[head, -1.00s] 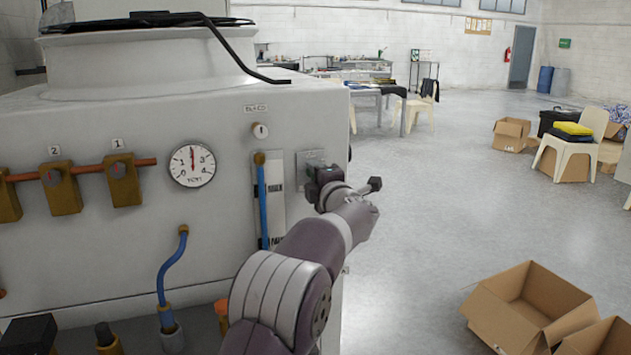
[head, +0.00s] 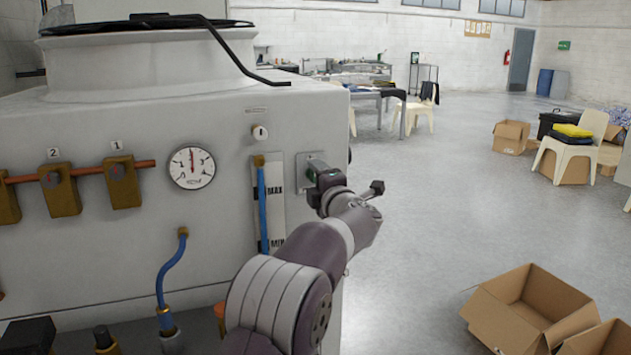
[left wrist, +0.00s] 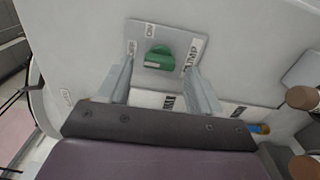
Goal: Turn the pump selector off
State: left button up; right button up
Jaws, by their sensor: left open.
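The pump selector is a green knob (left wrist: 158,57) on a grey plate marked ON and PUMP in the left wrist view; another small label beside ON is hard to read. Its bar lies roughly crosswise in that view; I cannot tell which mark it points to. In the head view the plate (head: 309,158) is on the machine's front, right of the level tube, with the knob largely hidden by my gripper. My left gripper (left wrist: 161,68) is open, with one finger on each side of the knob; contact is not visible. My right gripper is not in view.
The white machine has a round gauge (head: 192,168), a key lock (head: 260,133), a blue level tube (head: 263,205) and brass valves (head: 122,182) left of the plate. An open cardboard box (head: 530,305) lies on the floor at right. The floor between is clear.

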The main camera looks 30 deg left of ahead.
pick_arm(q)
jog(key=v, duration=1.1)
jog(key=shift+s+d+b, duration=0.2)
jog(key=shift+s+b, duration=0.05)
jog(key=shift+b, duration=0.1)
